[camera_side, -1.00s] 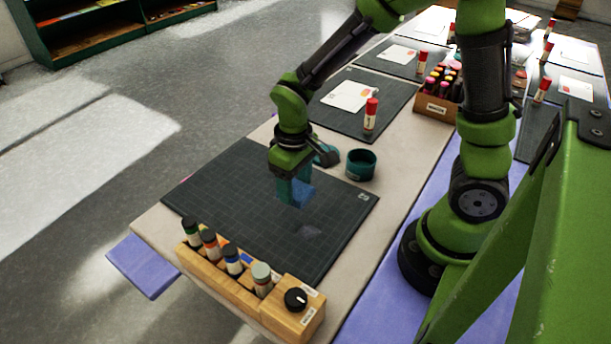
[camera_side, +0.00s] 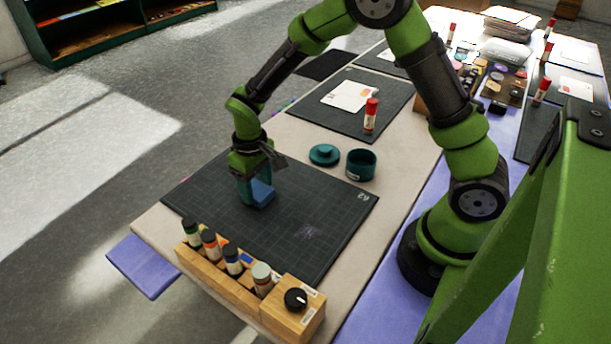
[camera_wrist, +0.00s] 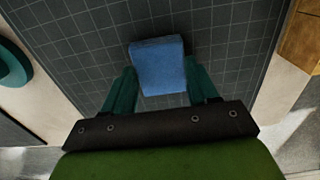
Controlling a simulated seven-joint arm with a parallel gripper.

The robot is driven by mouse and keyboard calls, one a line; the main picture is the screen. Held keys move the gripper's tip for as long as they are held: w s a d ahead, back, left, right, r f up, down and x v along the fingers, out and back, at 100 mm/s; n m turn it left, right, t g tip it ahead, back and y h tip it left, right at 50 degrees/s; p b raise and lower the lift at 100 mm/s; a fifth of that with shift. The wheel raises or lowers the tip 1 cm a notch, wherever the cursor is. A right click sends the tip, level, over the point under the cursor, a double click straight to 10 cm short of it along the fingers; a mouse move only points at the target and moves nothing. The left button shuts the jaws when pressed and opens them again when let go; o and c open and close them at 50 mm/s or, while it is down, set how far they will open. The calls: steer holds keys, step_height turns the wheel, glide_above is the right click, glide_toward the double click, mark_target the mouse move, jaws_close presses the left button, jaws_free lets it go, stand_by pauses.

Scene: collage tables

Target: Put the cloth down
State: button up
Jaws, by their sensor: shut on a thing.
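The blue folded cloth (camera_side: 262,193) is between the fingers of my gripper (camera_side: 254,190), over the left part of the dark grid mat (camera_side: 318,215). In the wrist view the cloth (camera_wrist: 158,66) sits between the two teal fingers of my gripper (camera_wrist: 160,88), which is shut on it. The fingers point down. The cloth is at or very near the mat surface; I cannot tell whether it touches. Part of it is hidden behind the fingers in the side view.
A wooden rack (camera_side: 218,272) with several capped bottles stands along the mat's near edge, beside a wooden block with a black knob (camera_side: 296,299). An open teal pot (camera_side: 361,165) and its teal lid (camera_side: 325,154) lie beyond the mat. The mat's right part is clear.

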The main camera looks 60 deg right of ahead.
mark_target(257, 189)
steer(key=shift+f, duration=0.1)
steer(key=o, duration=1.1)
step_height(257, 189, up, 11)
steer(key=s+d+r+m+t+y, duration=0.1)
steer(key=s+r+m+t, duration=0.1)
steer(key=s+r, duration=0.4)
steer(key=s+d+r+m+t+y, duration=0.1)
steer(key=s+r+t, duration=0.4)
steer(key=s, duration=0.6)
steer(key=shift+d+r+m, duration=0.45)
steer(key=shift+d+m, duration=0.05)
steer(key=shift+d, duration=0.25)
